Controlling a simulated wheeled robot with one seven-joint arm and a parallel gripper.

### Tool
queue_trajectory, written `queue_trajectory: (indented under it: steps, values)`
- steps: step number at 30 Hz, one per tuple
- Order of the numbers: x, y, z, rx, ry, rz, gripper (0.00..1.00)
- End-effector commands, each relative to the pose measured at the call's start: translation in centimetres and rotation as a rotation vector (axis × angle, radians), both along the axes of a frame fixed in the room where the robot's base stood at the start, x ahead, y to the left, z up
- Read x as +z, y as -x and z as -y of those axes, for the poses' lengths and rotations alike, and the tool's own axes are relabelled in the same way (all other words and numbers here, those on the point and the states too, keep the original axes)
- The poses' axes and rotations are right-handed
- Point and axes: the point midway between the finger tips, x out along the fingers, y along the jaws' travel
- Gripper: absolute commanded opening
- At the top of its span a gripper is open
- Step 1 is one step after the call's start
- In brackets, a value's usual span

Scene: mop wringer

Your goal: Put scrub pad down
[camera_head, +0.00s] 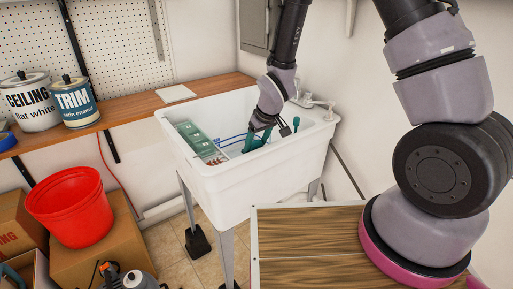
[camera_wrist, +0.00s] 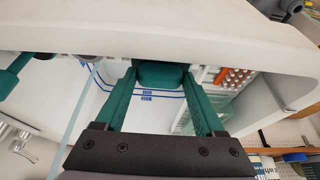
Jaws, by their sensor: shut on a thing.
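My gripper (camera_head: 254,146) reaches down into the white sink (camera_head: 237,184). In the wrist view, its two green fingers sit on either side of a dark green block (camera_wrist: 160,74), which looks like the scrub pad. The gripper is shut on this block. The block's far side is cut off by the white sink rim above it in the wrist view. In the head view the block cannot be told apart from the green fingers. I cannot tell whether it touches the sink floor.
A pale green tray (camera_head: 195,138) with small orange-brown pieces (camera_wrist: 235,76) lies at the sink's left. A green upright piece (camera_head: 296,124) and a tap (camera_head: 318,103) are at its right. A wooden shelf (camera_head: 140,112) holds paint cans. A red bucket (camera_head: 70,207) stands on a box.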

Motion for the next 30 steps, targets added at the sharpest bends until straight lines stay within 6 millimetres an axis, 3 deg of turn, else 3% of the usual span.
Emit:
queue_trajectory:
  steps: [4, 16, 17, 18, 30]
  values:
    - [-2.0, 0.0, 0.0, -0.001, 0.001, -0.002, 0.18]
    - [-2.5, 0.0, 0.0, -0.001, 0.000, -0.001, 0.18]
    - [-2.5, 0.0, 0.0, 0.000, 0.001, -0.001, 0.82]
    - [-2.4, 0.0, 0.0, 0.000, 0.001, -0.001, 0.98]
    - [-1.4, 0.2, 0.1, 0.000, 0.000, 0.002, 1.00]
